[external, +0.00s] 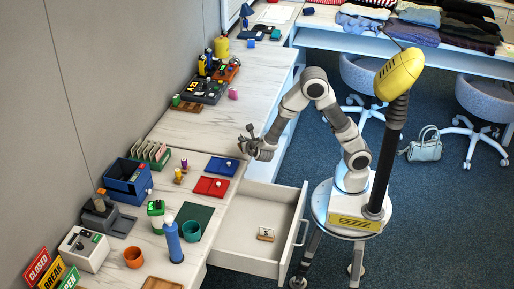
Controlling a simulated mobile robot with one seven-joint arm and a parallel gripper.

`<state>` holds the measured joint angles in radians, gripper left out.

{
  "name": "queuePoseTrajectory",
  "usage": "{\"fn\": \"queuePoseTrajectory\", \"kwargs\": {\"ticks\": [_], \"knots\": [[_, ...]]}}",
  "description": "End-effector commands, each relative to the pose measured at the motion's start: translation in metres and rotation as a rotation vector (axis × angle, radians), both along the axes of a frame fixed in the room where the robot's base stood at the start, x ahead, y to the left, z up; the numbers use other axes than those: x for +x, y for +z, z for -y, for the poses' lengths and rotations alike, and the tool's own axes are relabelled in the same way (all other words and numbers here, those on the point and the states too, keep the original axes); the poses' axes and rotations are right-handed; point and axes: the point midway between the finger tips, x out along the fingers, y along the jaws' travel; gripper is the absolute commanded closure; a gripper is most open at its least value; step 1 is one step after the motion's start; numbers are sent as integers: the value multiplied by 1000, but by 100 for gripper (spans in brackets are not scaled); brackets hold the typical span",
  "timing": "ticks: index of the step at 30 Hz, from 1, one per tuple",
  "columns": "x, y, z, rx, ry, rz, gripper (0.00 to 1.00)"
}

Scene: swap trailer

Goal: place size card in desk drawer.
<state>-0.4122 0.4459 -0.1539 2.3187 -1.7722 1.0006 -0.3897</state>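The desk drawer (238,228) is pulled out from the front of the desk, and its inside is visible. A small tan piece with a pale face and a dark mark (265,234) lies on the drawer floor towards the front right. It looks like the size card, but its print is too small to read. My gripper (245,136) is above the desk's front edge, behind the drawer and well clear of it. Its dark fingers look spread apart, with nothing visible between them.
The drawer front (292,237) juts out close to my base. A bag (425,149) lies on the carpet.

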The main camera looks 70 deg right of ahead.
Motion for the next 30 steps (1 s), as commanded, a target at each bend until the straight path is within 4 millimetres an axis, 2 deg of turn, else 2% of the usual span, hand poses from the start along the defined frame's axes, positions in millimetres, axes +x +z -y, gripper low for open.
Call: {"fn": "queuePoseTrajectory", "kwargs": {"ticks": [6, 17, 30], "knots": [[0, 44, 0, 5, -1, 9, 100], [-25, 44, -68, -15, 50, 20, 100], [-77, 43, -136, -8, 99, 17, 100]]}}
